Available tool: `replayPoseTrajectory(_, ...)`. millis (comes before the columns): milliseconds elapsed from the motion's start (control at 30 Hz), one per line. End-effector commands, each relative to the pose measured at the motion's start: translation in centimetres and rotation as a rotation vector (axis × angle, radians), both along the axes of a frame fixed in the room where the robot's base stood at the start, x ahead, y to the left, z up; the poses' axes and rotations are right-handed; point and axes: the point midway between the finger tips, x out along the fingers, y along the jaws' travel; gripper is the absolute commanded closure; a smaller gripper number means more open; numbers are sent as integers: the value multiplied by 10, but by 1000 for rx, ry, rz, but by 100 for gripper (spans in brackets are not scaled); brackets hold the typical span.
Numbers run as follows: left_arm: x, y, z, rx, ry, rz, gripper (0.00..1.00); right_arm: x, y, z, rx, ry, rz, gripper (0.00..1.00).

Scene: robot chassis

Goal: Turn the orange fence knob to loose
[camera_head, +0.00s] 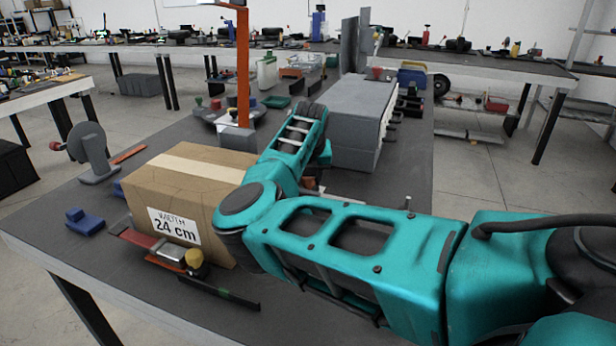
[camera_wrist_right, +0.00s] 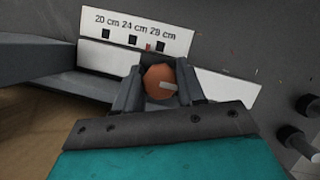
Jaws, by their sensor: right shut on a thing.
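The orange fence knob (camera_wrist_right: 160,82) shows in the right wrist view, round with a pale pointer mark that points to the right. My right gripper (camera_wrist_right: 158,88) is shut on it, one finger on each side. Behind the knob is a white scale plate (camera_wrist_right: 140,38) with 20 cm, 24 cm and 29 cm and a black square under each. A small red marker (camera_wrist_right: 149,47) sits between the 24 and 29 squares. In the head view my teal right arm reaches over the table, and its hand and the knob are hidden. My left gripper is not in view.
A cardboard box (camera_head: 165,205) labelled "WIDTH 24 cm" stands on the dark table (camera_head: 80,245), left of my right arm. A grey block-shaped machine (camera_head: 360,120) stands beyond the arm. An orange post (camera_head: 243,70) rises behind the box. Dark pegs (camera_wrist_right: 300,140) stick out right of the wrist view.

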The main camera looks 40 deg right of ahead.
Motion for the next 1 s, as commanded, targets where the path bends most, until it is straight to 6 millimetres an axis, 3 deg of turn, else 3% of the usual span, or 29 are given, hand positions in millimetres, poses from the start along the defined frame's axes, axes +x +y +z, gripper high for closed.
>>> replayPoseTrajectory(33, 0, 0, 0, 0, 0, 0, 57, 0, 0, 0, -1, 0, 2, 91)
replayPoseTrajectory(67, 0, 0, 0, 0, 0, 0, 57, 0, 0, 0, -1, 0, 2, 59)
replayPoseTrajectory(267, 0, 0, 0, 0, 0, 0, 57, 0, 0, 0, -2, 0, 1, 40)
replayPoseTrajectory(733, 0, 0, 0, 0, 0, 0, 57, 0, 1, 0, 0, 1, -14, 38)
replayPoseTrajectory(1000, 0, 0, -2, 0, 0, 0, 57, 0, 1, -1, -1, 2, -185, 38)
